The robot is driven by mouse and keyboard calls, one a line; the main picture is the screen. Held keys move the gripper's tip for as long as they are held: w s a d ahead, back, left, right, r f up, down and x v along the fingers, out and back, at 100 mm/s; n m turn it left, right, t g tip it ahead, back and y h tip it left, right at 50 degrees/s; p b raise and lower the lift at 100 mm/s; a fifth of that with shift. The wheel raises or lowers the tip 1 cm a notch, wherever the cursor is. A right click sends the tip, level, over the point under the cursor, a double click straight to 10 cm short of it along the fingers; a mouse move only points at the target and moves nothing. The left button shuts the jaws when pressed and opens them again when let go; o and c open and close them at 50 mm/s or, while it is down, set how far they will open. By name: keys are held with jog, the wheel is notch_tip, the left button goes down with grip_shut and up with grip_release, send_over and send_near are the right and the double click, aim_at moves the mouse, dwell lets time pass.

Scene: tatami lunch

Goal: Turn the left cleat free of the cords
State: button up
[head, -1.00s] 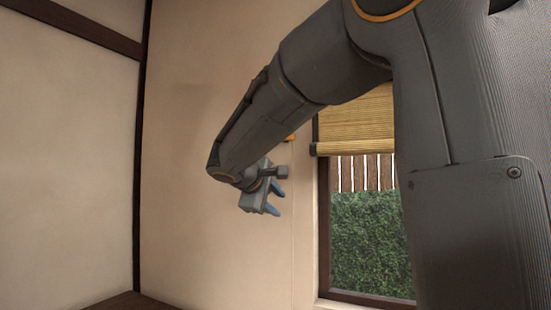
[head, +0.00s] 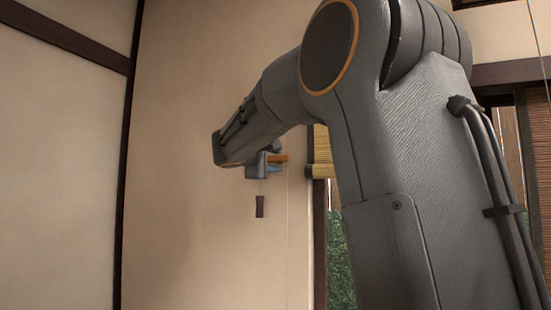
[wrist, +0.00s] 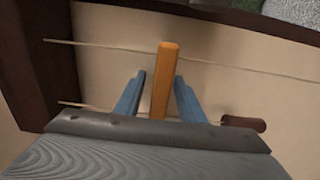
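The orange cleat (wrist: 164,72) stands as a straight bar between the two blue fingers of my gripper (wrist: 160,80) in the wrist view. The fingers are apart, with narrow gaps to the cleat on both sides. In the head view the cleat (head: 279,158) shows beside my gripper (head: 268,168), against the wall. One thin cord (wrist: 100,47) runs across the wrist view and passes behind the cleat. A second cord (wrist: 72,103) runs lower, partly hidden by my gripper, with a dark brown pull (wrist: 243,123) at its right. The pull (head: 260,206) hangs below my gripper in the head view.
A rolled bamboo blind (head: 322,150) and the window frame (head: 320,240) are just right of my gripper. A dark wall post (head: 124,170) stands at the left. The beige wall (head: 190,230) below is clear.

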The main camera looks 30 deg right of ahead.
jog(key=shift+w+d, duration=0.35)
jog(key=shift+d, duration=0.15)
grip_shut()
